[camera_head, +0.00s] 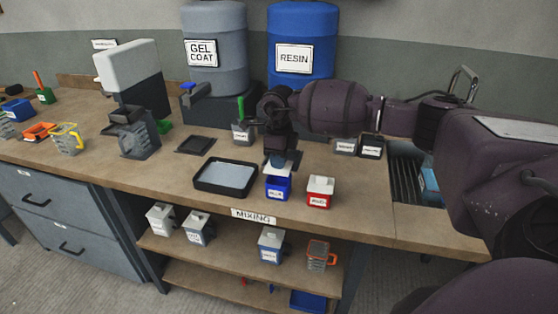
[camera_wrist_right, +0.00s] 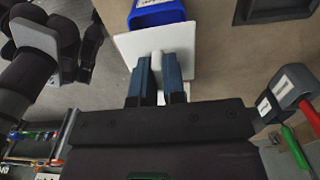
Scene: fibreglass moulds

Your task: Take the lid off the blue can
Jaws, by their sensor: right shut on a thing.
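The blue can (camera_head: 278,188) stands on the bench near its front edge, to the right of a black tray. Its white square lid (camera_head: 277,168) is at the top of the can, and its knob is between my right gripper's fingers. My right gripper (camera_head: 282,158) is shut on that lid from above. In the right wrist view, the blue fingers (camera_wrist_right: 158,72) pinch the knob of the white lid (camera_wrist_right: 185,45), with the blue can (camera_wrist_right: 158,12) beyond it. My left gripper does not show.
A red can (camera_head: 319,193) stands close to the right of the blue can. The black tray (camera_head: 226,191) lies to the left. Small labelled containers (camera_head: 371,147) and two drums (camera_head: 303,30) stand behind. A sink (camera_head: 406,175) is at the right.

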